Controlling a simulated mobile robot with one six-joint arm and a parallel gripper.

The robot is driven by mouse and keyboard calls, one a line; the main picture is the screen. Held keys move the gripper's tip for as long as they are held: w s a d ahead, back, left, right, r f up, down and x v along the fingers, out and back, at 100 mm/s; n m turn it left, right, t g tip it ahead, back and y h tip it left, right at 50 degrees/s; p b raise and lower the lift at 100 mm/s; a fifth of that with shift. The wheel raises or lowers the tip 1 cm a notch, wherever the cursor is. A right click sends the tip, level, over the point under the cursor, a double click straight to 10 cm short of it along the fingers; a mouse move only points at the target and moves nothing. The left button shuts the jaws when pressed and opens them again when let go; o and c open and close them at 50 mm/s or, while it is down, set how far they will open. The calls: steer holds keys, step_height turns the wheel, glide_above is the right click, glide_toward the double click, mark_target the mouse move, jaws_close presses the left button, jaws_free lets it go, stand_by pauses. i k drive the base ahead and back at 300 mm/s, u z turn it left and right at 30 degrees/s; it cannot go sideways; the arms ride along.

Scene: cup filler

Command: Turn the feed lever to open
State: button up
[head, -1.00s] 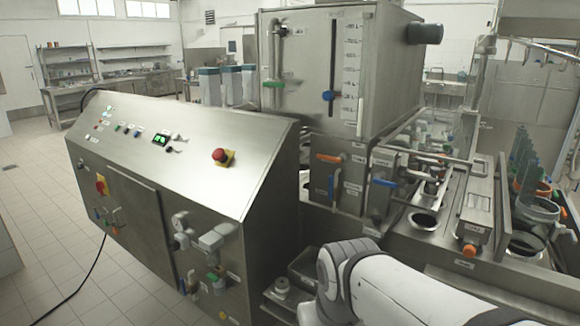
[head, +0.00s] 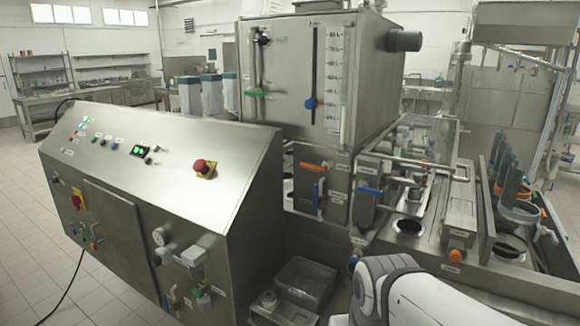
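I cannot tell from the unreadable labels which handle is the feed lever. Below the steel tank (head: 290,90), an orange lever (head: 313,166) lies level on the front panel. A blue lever (head: 316,195) hangs upright just below it. Another blue lever (head: 369,190) lies level to the right, on a box before the filling deck. On the tank's front are a green handle (head: 256,94) and a blue knob (head: 310,103) on a vertical slot. My gripper is not in view; only my white arm shows at the bottom right, below and in front of the levers.
A sloped control cabinet (head: 150,150) with a red emergency button (head: 204,167) fills the left. A grey bin (head: 305,282) sits low between it and my arm. The filling deck (head: 425,245) with round openings and an orange knob (head: 455,256) is at the right. Floor is clear far left.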

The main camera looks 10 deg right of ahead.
mark_target(323, 169)
steer(key=u, duration=0.05)
steer(key=i, duration=1)
steer(key=z, duration=0.05)
